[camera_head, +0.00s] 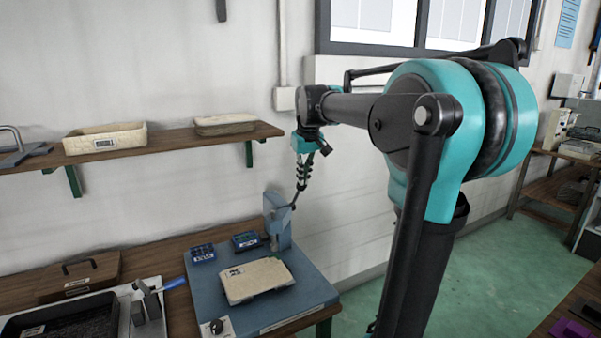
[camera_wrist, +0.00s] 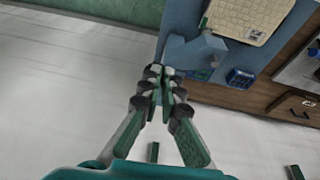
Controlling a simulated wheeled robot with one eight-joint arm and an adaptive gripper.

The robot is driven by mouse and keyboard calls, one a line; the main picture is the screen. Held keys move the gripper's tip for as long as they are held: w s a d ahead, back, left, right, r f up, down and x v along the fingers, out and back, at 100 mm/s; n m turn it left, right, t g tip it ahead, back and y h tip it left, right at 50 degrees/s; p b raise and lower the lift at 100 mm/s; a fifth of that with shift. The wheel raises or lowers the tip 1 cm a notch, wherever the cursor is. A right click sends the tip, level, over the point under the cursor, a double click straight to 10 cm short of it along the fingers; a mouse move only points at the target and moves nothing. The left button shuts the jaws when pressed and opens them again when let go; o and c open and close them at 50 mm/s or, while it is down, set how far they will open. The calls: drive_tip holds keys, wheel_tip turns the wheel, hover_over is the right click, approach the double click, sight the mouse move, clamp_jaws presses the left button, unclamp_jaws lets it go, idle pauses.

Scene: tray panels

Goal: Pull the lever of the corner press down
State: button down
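The corner press (camera_head: 278,222) is a blue-grey upright block at the back corner of a blue base panel (camera_head: 318,287). It also shows in the wrist view (camera_wrist: 196,52), just beyond my fingertips. My gripper (camera_head: 296,199) points down from above, close to the top of the press. In the wrist view my gripper (camera_wrist: 160,72) has its two fingertips drawn together, with no clear gap. I cannot make out the lever apart from the dark fingertips, nor tell whether they touch it. Nothing is clearly held between them.
A cream tray (camera_head: 257,280) and two small blue boxes (camera_head: 202,253) (camera_head: 246,240) sit on the panel. A wall shelf (camera_head: 160,146) with trays is at the upper left. A blue-handled clamp (camera_head: 172,284) and black tray (camera_head: 62,318) stand left. The wall is close behind the press.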

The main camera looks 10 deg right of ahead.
drive_tip(key=w+a+r+n, duration=0.25)
drive_tip(key=w+r, duration=0.25)
drive_tip(key=r, duration=0.6)
drive_tip(key=shift+m, duration=0.45)
drive_tip(key=shift+s+d+f, duration=0.1)
drive_tip(key=shift+d+f, duration=0.1)
drive_tip(key=shift+f, duration=1.7)
drive_tip(key=shift+s+d+f, duration=0.1)
drive_tip(key=shift+d+f, duration=0.1)
drive_tip(key=shift+f, duration=1.65)
drive_tip(key=shift+s+d+f, duration=0.1)
drive_tip(key=shift+d+f, duration=0.1)
drive_tip(key=shift+f, duration=1.7)
